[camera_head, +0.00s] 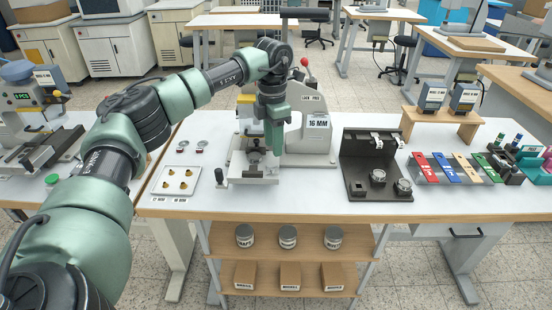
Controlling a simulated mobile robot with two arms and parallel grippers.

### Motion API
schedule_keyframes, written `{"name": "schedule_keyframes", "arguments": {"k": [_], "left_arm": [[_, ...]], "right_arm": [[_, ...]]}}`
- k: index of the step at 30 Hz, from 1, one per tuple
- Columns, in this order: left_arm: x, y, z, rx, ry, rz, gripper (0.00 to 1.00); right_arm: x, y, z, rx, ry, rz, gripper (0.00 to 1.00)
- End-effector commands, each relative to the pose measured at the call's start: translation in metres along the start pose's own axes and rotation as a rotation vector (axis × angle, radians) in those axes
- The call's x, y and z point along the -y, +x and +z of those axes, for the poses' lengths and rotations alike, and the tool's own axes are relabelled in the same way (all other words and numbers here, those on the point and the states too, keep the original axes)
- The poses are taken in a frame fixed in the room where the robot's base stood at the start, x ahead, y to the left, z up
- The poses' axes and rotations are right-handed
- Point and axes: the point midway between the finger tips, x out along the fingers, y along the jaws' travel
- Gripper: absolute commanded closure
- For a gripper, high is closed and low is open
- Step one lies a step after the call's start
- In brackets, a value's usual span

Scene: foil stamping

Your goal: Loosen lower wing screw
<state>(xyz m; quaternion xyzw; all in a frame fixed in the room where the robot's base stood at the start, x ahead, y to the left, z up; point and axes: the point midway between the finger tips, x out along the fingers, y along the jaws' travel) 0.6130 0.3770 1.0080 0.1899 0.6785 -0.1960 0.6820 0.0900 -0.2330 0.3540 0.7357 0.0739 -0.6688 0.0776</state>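A small white press (320,152) with a "16 MM" label stands on the middle of the white table. Its light base block (252,175) sits at the front, with a dark round part (254,158) on it. My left gripper (272,150) points straight down in front of the press head, just above the base. It covers much of the head. I cannot make out the lower wing screw; it may be hidden behind the gripper or too small to see. The finger gap is too small to judge. My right gripper is out of view.
A red-knobbed lever (304,62) rises behind the press. A black fixture (350,170) stands to its right, beyond it coloured bars (445,167). A white plate (176,183) with small brass pieces lies left. The front table strip is mostly clear.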

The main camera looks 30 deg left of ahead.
Motion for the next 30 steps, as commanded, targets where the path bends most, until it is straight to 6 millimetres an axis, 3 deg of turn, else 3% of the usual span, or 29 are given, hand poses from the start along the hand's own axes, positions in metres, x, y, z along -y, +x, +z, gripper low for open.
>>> {"name": "schedule_keyframes", "arguments": {"k": [4, 15, 27, 30], "left_arm": [[-0.003, 0.010, -0.004, -0.015, -0.001, 0.009, 0.63], [-0.002, 0.065, -0.003, -0.010, -0.002, 0.006, 0.63], [-0.002, 0.076, -0.003, -0.007, -0.001, 0.006, 0.63], [-0.002, 0.075, -0.003, -0.007, -0.001, 0.006, 0.91]], "right_arm": [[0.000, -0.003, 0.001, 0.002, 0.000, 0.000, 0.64], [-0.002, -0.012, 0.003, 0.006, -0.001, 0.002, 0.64], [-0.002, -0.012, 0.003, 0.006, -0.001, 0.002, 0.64], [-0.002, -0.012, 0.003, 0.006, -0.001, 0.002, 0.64]]}}
